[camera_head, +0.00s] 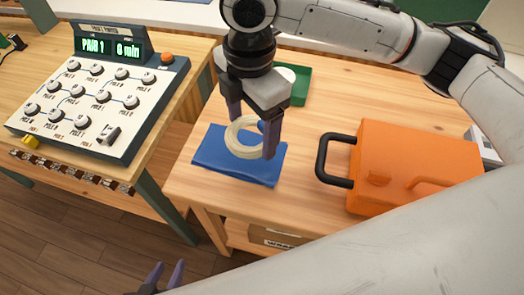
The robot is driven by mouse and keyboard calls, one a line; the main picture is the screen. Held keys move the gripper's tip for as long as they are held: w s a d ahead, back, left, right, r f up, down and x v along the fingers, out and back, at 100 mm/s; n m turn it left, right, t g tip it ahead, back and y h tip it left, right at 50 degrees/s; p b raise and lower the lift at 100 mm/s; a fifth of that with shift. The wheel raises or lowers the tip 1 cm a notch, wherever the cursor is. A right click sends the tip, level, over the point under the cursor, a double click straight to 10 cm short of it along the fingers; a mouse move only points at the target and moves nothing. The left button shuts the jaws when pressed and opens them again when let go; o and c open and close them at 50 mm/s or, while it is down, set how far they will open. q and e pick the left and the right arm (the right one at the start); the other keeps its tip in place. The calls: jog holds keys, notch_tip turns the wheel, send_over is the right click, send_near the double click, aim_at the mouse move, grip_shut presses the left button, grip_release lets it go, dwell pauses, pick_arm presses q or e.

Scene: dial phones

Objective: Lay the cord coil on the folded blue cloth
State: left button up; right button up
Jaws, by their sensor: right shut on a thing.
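The cord coil (231,145) is a cream-coloured ring. It appears over the middle of the folded blue cloth (213,163), which lies at the left front of the right-hand wooden table. My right gripper (252,138) points down from above and is shut on the coil, with one dark finger on each side. I cannot tell whether the coil touches the cloth or is just above it. A finger hides part of the coil's right side. My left gripper (166,274) is at the bottom edge, low and away from the cloth, with its two fingers apart and empty.
An orange case (410,165) with a black handle (324,160) stands right of the cloth. A green tray (302,86) with a white round thing is behind my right gripper. A dial panel (95,95) stands on the left table, across a gap.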

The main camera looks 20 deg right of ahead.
jog(key=n, duration=0.1)
jog(key=d+n, duration=0.1)
jog(key=n, duration=0.2)
jog(key=shift+w+d+r+p, duration=0.15)
jog(key=shift+w+r+p, duration=0.15)
jog(key=shift+r+p, duration=0.05)
jog(key=n, duration=0.1)
jog(key=d+n, duration=0.1)
jog(key=n, duration=0.1)
jog(key=shift+w, duration=0.2)
jog(key=shift+d+f+n, duration=0.1)
jog(key=shift+f+n, duration=0.2)
jog(key=shift+f, duration=0.05)
notch_tip(320, 180, down, 9)
jog(key=shift+f, duration=0.1)
jog(key=shift+f, duration=0.3)
jog(key=shift+f, duration=0.25)
jog(key=o, duration=1.1)
jog(key=shift+f, duration=0.1)
jog(key=shift+c, duration=0.2)
